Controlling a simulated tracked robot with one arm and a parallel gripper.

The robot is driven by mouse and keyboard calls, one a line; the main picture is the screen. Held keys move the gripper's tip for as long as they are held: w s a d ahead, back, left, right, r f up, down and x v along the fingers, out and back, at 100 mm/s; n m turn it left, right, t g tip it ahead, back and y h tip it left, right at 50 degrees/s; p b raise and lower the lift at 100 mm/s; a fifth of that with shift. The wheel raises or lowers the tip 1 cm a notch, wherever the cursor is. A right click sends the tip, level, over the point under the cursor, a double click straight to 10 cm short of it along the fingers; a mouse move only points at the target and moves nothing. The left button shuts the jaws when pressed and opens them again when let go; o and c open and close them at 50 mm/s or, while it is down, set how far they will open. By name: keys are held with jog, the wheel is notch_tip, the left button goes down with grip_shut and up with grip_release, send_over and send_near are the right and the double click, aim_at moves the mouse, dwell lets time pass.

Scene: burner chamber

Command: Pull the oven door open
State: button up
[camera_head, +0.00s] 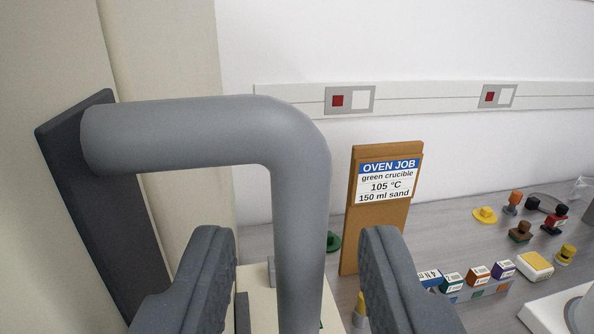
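The oven door handle (200,132) is a thick grey bent tube. It comes out of a dark mounting plate (95,190) at the left and turns downward in the middle of the picture. The oven door (60,60) seems to be the cream panel at the left behind the plate; whether it is ajar I cannot tell. My gripper (295,250) is open. Its two dark fingers stand either side of the handle's downward bar, with a visible gap on each side. The lower end of the handle is out of frame.
A brown board (383,220) with an "OVEN JOB" label stands on the grey bench behind the handle. Small coloured boxes (478,275), a yellow-topped box (535,266) and several coloured stoppers (520,232) lie to the right. A socket rail (430,97) runs along the wall.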

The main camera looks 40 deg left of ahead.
aim_at(298, 260)
jog(key=shift+p+x, duration=0.45)
jog(key=shift+x, duration=1.2)
jog(key=shift+f, duration=0.1)
